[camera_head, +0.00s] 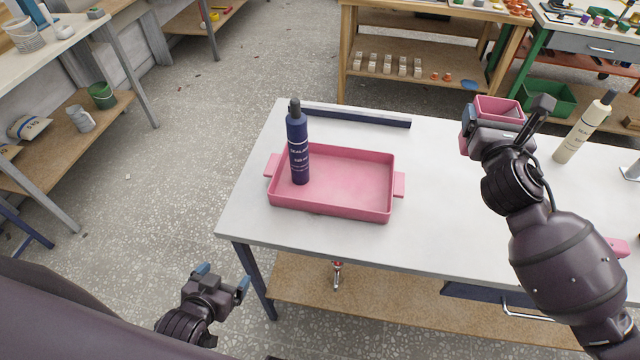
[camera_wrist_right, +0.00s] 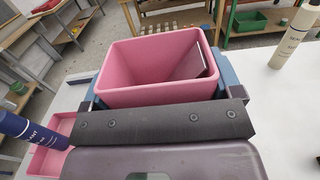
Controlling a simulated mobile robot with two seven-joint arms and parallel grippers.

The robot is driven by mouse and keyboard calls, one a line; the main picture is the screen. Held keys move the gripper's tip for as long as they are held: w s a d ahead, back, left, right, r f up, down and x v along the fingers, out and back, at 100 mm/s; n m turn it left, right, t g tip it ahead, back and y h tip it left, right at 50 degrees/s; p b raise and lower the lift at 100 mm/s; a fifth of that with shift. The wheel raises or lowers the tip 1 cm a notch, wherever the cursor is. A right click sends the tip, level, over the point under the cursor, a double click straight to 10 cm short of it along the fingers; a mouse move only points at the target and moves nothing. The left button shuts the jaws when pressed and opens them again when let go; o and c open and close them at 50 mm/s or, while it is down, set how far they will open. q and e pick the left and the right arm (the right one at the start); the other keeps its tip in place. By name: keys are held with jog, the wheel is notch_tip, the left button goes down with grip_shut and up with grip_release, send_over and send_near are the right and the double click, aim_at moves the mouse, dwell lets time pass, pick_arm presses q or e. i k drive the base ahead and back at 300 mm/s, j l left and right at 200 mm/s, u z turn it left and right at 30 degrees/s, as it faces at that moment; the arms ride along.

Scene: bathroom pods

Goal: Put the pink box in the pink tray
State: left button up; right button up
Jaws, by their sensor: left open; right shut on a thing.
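The pink tray (camera_head: 345,208) lies on the white table, with a handle on each short side. A dark blue bottle (camera_head: 298,150) stands upright in its left part. My right gripper (camera_head: 497,122) is shut on the pink box (camera_head: 499,103), to the right of the tray and apart from it. In the right wrist view the box (camera_wrist_right: 150,97) is open-topped and sits between the fingers. A corner of the tray (camera_wrist_right: 48,162) and the blue bottle (camera_wrist_right: 30,130) show at lower left there. My left gripper (camera_head: 222,284) is open and empty, in front of the table's left end.
A cream bottle (camera_head: 585,128) stands on the white table (camera_head: 440,165) at right. A dark blue bar (camera_head: 355,116) lies along the table's back edge behind the tray. The tabletop between tray and right arm is clear. Shelves and other tables stand behind.

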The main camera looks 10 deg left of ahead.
aim_at(353, 206)
jog(key=k+j, duration=0.1)
jog(key=j, duration=0.75)
jog(key=k+j, duration=0.15)
jog(key=j, duration=0.3)
